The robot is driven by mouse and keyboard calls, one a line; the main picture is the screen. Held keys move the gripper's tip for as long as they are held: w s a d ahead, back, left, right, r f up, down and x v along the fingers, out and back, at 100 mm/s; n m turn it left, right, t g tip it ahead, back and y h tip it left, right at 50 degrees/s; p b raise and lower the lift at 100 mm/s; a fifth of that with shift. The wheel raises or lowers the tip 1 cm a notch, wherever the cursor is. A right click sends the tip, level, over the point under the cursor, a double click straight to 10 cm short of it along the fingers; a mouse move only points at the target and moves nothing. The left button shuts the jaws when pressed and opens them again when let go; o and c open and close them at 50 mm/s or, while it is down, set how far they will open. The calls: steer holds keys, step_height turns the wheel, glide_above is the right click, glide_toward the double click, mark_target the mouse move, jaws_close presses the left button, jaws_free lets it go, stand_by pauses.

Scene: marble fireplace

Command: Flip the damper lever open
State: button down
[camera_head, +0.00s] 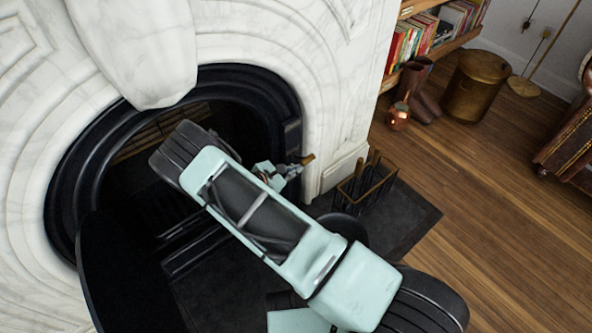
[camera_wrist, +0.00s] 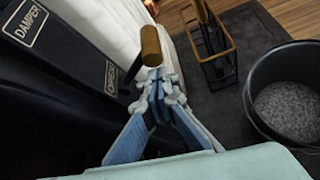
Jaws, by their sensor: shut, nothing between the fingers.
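The damper lever shows as a brass-coloured cylindrical handle (camera_wrist: 151,45) in the upper middle of the wrist view. Its tip (camera_head: 308,159) also shows at the right side of the fireplace opening in the head view. A "DAMPER" plate (camera_wrist: 25,22) is on the black surround at upper left, and a smaller label plate (camera_wrist: 110,78) sits nearer the lever. My gripper (camera_wrist: 156,78) is shut and empty, its fingertips right at the near end of the handle. I cannot tell whether they touch it. The fingers hide the lever's lower part. In the head view my gripper (camera_head: 280,174) is partly behind my arm.
A tool stand (camera_wrist: 222,55) with a brass rim is right of the lever, also in the head view (camera_head: 378,192). A black bucket of grey ash (camera_wrist: 290,90) stands at the right. White marble (camera_head: 345,70) borders the opening.

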steer(key=shift+w+r, duration=0.2)
steer(key=shift+r, duration=0.05)
step_height(320, 180, down, 5)
steer(key=b, duration=0.4)
steer(key=p+v, duration=0.3)
steer(key=v, duration=0.8)
steer(key=shift+w+a, duration=0.3)
steer(key=shift+a, duration=0.1)
steer(key=shift+r, duration=0.1)
